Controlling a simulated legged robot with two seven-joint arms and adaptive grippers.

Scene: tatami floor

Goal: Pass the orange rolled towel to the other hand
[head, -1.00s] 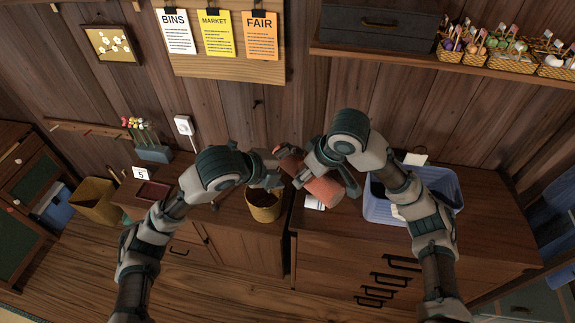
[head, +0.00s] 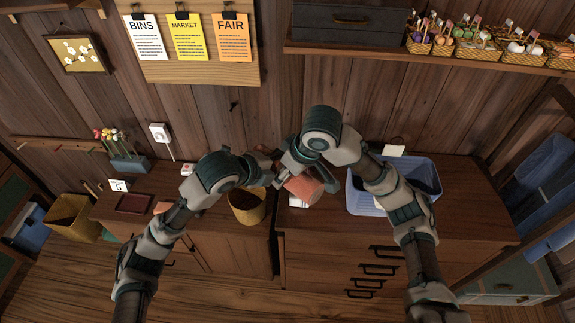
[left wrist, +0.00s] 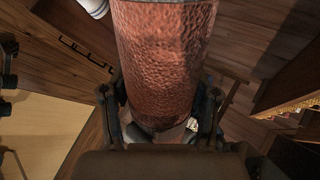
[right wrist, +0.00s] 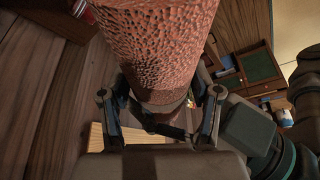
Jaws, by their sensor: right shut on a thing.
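The orange rolled towel (head: 306,188) is held above the counter in front of my chest, partly hidden by my right arm. My right gripper (right wrist: 158,112) is shut on the towel, which also shows between its fingers in the right wrist view (right wrist: 155,45). My left gripper (head: 266,164) is at the towel's left end. In the left wrist view the towel (left wrist: 163,60) lies between the two left fingers, one on each side. I cannot tell whether those fingers press on it.
A yellow-brown bin (head: 248,208) stands on the counter below my left gripper. A blue basket (head: 362,200) is at the right, partly behind my right arm. A potted plant (head: 125,158), a number card (head: 119,186) and a dark red tray (head: 134,204) are at the left.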

